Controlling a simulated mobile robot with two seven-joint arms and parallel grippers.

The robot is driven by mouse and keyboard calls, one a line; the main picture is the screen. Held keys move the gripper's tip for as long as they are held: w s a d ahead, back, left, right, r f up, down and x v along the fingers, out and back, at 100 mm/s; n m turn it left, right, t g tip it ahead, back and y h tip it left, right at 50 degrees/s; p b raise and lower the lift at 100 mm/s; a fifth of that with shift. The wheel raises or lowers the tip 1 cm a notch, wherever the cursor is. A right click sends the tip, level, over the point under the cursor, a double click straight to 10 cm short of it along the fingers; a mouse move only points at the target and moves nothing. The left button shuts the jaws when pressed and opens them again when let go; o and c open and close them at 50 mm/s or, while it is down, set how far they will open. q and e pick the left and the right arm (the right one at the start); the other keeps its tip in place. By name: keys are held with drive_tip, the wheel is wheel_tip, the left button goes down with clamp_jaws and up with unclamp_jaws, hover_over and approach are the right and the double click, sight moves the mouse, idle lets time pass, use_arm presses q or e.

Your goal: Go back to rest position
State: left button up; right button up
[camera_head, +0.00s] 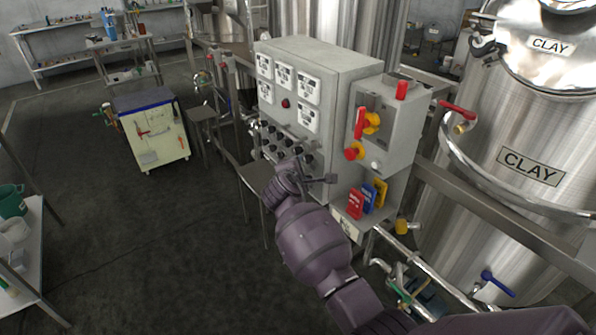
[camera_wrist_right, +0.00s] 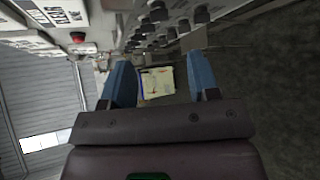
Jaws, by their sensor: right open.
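My right arm reaches up from the lower right in the head view, and its gripper (camera_head: 290,183) is close in front of the lower part of the grey control panel box (camera_head: 335,85). In the right wrist view the two blue fingers of my right gripper (camera_wrist_right: 160,82) stand apart with nothing between them. A row of black knobs (camera_wrist_right: 175,28) lies just beyond the fingertips at the top of that view. In the head view the same kind of knobs (camera_head: 272,135) sit on the box's lower front. My left gripper is not in view.
A switch box (camera_head: 388,125) with a red handle and a holder with red, blue and yellow tags (camera_head: 367,198) are right of the arm. Steel CLAY tanks (camera_head: 530,130) and pipes fill the right. A tool cart (camera_head: 152,130) stands left; the floor (camera_head: 150,240) there is open.

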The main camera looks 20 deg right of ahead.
drive_tip(key=a+r+m+t+y, duration=0.3)
drive_tip(key=r+m+y, duration=0.1)
drive_tip(key=r+m, duration=0.15)
drive_tip(key=s+d+f+m+g, duration=0.1)
drive_tip(key=s+d+f+m, duration=0.2)
drive_tip(key=s+f, duration=0.4)
drive_tip(key=s+d+f+m+g+y, duration=0.1)
drive_tip(key=s+d+f+m, duration=0.3)
drive_tip(key=s, duration=1.4)
drive_tip(key=s+d+f+m+g+y, duration=0.1)
drive_tip(key=s+d+f+m, duration=0.2)
drive_tip(key=s+f, duration=0.8)
drive_tip(key=shift+s+d+f, duration=0.2)
drive_tip(key=shift+s+d, duration=0.95)
drive_tip(key=shift+s, duration=0.1)
